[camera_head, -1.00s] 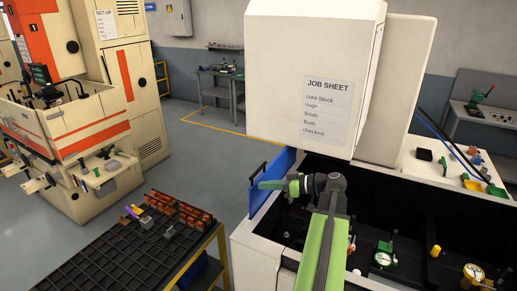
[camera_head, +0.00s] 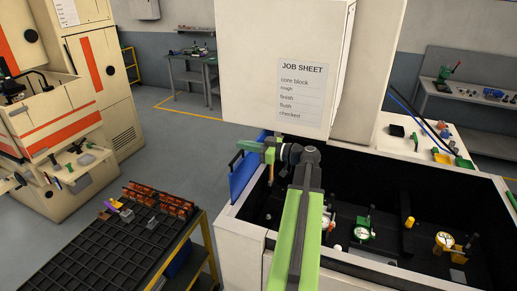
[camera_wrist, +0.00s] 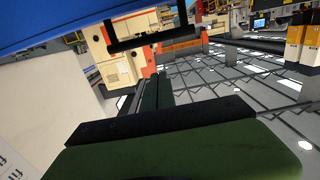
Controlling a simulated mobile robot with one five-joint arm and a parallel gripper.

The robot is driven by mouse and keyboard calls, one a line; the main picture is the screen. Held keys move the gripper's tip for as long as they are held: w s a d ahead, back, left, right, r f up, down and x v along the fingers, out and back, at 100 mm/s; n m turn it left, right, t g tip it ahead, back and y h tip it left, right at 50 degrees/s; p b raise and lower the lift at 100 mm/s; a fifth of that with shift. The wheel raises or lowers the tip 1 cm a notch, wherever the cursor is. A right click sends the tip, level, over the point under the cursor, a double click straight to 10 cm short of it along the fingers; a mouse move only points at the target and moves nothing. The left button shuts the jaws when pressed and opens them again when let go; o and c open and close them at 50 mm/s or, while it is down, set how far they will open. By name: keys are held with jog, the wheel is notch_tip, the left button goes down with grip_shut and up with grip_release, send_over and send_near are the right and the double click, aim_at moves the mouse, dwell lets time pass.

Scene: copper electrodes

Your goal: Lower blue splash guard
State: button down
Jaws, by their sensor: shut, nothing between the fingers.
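The blue splash guard (camera_head: 243,180) stands raised at the left end of the machine's dark tank, with a black handle (camera_head: 236,160) on its outer side. In the wrist view the blue guard (camera_wrist: 60,20) fills the upper left, and its black handle (camera_wrist: 155,40) crosses the top middle. My gripper (camera_head: 244,146) is shut and empty. In the head view it appears at the guard's top edge, just above the handle. In the wrist view my closed fingers (camera_wrist: 156,92) point toward the area below the handle, with a gap between them.
The open tank (camera_head: 390,205) holds several gauges and fittings. The white machine head with the job sheet (camera_head: 302,90) hangs just behind my gripper. A dark grid table (camera_head: 90,245) with copper electrodes (camera_head: 160,197) stands at left. Floor (camera_head: 185,135) is free behind it.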

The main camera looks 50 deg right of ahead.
aim_at(239, 179)
jog(key=shift+w+f+b, duration=0.2)
jog(key=shift+f+b, duration=0.85)
jog(key=shift+f, duration=0.8)
notch_tip(239, 179, down, 14)
jog(key=b, duration=1.4)
jog(key=shift+f, duration=0.25)
jog(key=shift+r+p, duration=0.4)
jog(key=shift+r, duration=0.2)
jog(key=r+p, duration=0.2)
jog(key=s+r+p, duration=0.1)
jog(key=r+p, duration=0.1)
jog(key=shift+s+d+r, duration=0.1)
jog(key=v, duration=0.9)
jog(key=shift+s+d+f, duration=0.2)
jog(key=shift+s+f, duration=0.15)
jog(key=shift+f, duration=0.1)
